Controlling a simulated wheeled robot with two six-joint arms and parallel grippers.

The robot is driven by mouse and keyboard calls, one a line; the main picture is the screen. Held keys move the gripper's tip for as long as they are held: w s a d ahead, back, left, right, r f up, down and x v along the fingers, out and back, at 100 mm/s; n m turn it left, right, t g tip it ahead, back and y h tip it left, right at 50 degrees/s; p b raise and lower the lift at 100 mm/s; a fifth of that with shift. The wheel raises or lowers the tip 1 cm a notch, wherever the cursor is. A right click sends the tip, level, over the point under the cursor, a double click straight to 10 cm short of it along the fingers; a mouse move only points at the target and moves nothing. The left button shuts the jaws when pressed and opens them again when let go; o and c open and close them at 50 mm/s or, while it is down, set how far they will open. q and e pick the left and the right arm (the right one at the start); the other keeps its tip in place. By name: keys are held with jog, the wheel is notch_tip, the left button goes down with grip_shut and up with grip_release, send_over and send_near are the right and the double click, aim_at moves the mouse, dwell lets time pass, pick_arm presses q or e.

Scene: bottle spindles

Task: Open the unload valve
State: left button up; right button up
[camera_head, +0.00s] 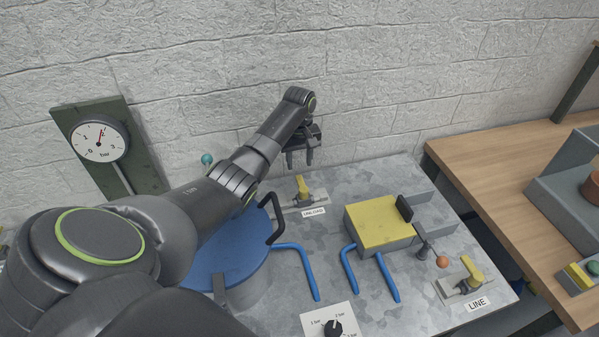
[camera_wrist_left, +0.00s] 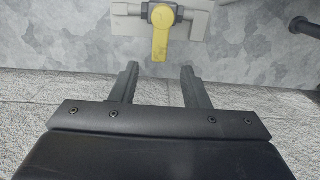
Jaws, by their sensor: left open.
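The unload valve (camera_head: 304,188) has a yellow lever handle and sits on the grey metal bench behind a label reading UNLOAD. In the left wrist view its yellow handle (camera_wrist_left: 161,38) points toward my fingers from a metal pipe body on a light plate. My left gripper (camera_head: 300,160) is open and empty, above and just behind the valve in the head view. In the left wrist view the two fingers (camera_wrist_left: 159,72) are apart, with the handle's end just beyond and between their tips. No contact shows. My right gripper is not in view.
A blue-lidded vessel (camera_head: 228,258) stands left of the valve, partly behind my left arm. A yellow-topped box (camera_head: 380,222), blue pipes (camera_head: 306,270) and the LINE valve (camera_head: 467,277) are to the right. A gauge (camera_head: 98,139) stands by the brick wall.

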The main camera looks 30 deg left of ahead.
aim_at(300, 178)
pick_arm(q)
notch_tip(300, 178, down, 6)
jog(key=shift+r, duration=0.1)
dwell(0.4)
grip_shut()
